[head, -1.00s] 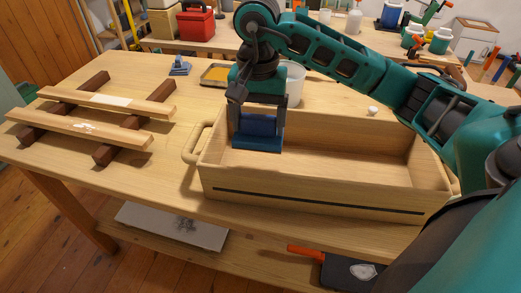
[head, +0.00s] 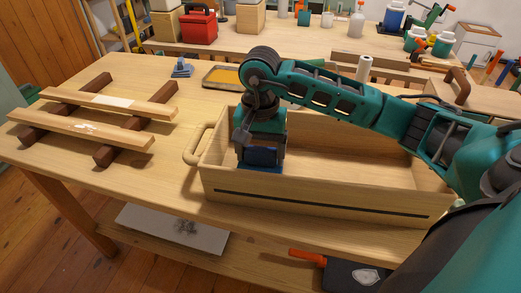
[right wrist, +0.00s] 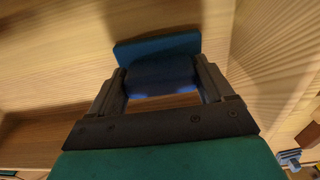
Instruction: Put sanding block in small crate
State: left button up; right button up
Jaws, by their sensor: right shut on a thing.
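The blue sanding block (head: 262,158) is held in my right gripper (head: 260,150), low inside the left part of the wooden small crate (head: 320,198). In the right wrist view the sanding block (right wrist: 156,48) shows a flat blue plate and a darker grip part between the fingers of my right gripper (right wrist: 160,78). The crate's pale inner boards (right wrist: 50,65) surround it there. The crate's front wall comes up to the block's lower edge in the head view, so I cannot tell whether it touches the floor. My left gripper is out of view.
Wooden strips on dark bars (head: 95,115) lie at the table's left. A small blue tool (head: 181,69) and a yellow-filled tray (head: 222,76) stand behind the crate.

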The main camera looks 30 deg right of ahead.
aim_at(261, 149)
jog(key=o, duration=1)
jog(key=shift+r+p, duration=0.35)
jog(key=shift+p, duration=0.05)
pick_arm(q)
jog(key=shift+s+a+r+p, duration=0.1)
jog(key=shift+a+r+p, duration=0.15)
jog(key=shift+p, duration=0.15)
pick_arm(e)
notch_tip(261, 149, up, 12)
jog(key=shift+f, duration=0.25)
